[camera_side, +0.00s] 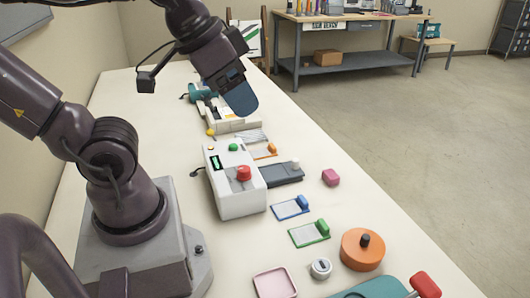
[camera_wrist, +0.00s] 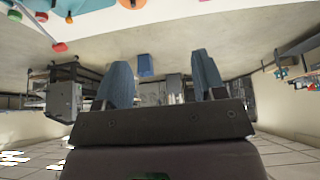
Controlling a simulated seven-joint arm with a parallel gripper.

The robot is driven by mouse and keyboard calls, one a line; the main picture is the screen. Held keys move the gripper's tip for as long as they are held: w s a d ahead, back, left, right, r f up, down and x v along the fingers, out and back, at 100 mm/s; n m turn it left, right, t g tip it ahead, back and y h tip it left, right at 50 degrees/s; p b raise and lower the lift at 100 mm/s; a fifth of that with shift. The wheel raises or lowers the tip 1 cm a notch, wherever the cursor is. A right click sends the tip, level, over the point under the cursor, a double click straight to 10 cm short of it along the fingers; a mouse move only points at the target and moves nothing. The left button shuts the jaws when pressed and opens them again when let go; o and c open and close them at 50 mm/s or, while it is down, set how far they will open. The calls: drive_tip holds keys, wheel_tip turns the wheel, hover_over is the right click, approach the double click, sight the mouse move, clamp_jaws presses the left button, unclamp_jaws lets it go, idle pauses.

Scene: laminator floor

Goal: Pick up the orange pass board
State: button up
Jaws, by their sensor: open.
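The orange pass board (camera_side: 263,153) lies flat on the white table behind the white laminator (camera_side: 236,183), a small pale board with an orange block at its right end. The laminator hides part of the area in front of it. My gripper (camera_side: 243,103) hangs high above the table, above and left of the orange board in the side view, apart from it. In the wrist view my gripper (camera_wrist: 162,75) shows two blue fingers spread apart with nothing between them. I cannot make out the orange board for sure in the wrist view.
A blue board (camera_side: 290,208) and a green board (camera_side: 310,233) lie nearer on the table. A dark grey tray (camera_side: 283,175) adjoins the laminator. A pink block (camera_side: 330,177), an orange round knobbed object (camera_side: 362,252) and a pink tray (camera_side: 275,283) also stand there.

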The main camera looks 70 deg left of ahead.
idle(0.4)
drive_tip(key=c, duration=0.3)
